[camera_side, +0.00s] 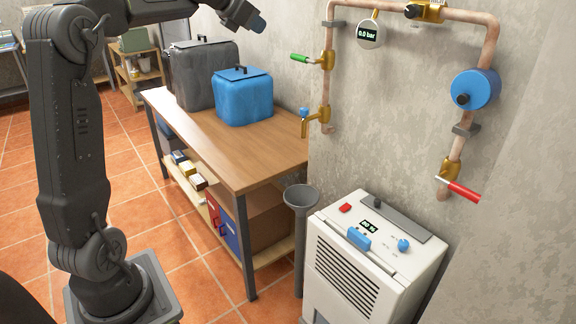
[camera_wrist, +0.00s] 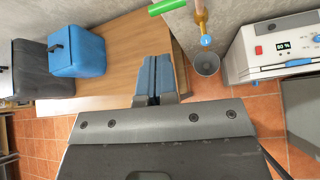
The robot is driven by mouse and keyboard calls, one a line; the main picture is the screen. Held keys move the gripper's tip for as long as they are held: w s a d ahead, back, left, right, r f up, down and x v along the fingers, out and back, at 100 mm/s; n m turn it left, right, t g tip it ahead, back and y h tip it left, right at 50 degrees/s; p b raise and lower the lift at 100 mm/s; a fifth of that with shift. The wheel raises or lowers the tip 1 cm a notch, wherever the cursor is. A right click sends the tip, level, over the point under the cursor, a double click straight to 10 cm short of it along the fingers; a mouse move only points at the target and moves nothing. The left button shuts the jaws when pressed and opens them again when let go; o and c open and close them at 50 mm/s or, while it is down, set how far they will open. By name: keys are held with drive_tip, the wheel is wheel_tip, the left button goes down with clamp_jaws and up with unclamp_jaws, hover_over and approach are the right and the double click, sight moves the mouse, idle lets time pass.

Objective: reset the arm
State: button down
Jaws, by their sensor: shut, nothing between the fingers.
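My arm is raised and bent at the left of the side view.
A blue container (camera_side: 243,97) and a dark grey one (camera_side: 203,72) stand on the table. Copper pipes (camera_side: 401,9) with a gauge (camera_side: 369,33) and valves run along the wall. A white dehumidifier (camera_side: 372,262) and a grey funnel (camera_side: 301,196) stand on the tiled floor.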

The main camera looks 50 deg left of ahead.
drive_tip(key=s+d+f+m+g+h, duration=0.1)
drive_tip(key=s+d+f+m, duration=0.1)
drive_tip(key=s+d+m, duration=0.4)
drive_tip(key=s+d+f+m+g, duration=0.1)
drive_tip(key=d+f+m, duration=0.1)
drive_tip(key=d+m, duration=0.45)
drive_tip(key=s+d+f+m+g+h, duration=0.15)
drive_tip(key=s+d+m, duration=0.25)
drive_tip(key=d, duration=0.4)
drive_tip(key=s+d+f+m+g, duration=0.1)
drive_tip(key=s+d+f+m, duration=0.3)
drive_tip(key=s+m, duration=0.5)
drive_tip(key=s+d+f+m+g+y, duration=0.1)
drive_tip(key=s+d+f+m, duration=0.4)
drive_tip(key=s+f+m, duration=0.4)
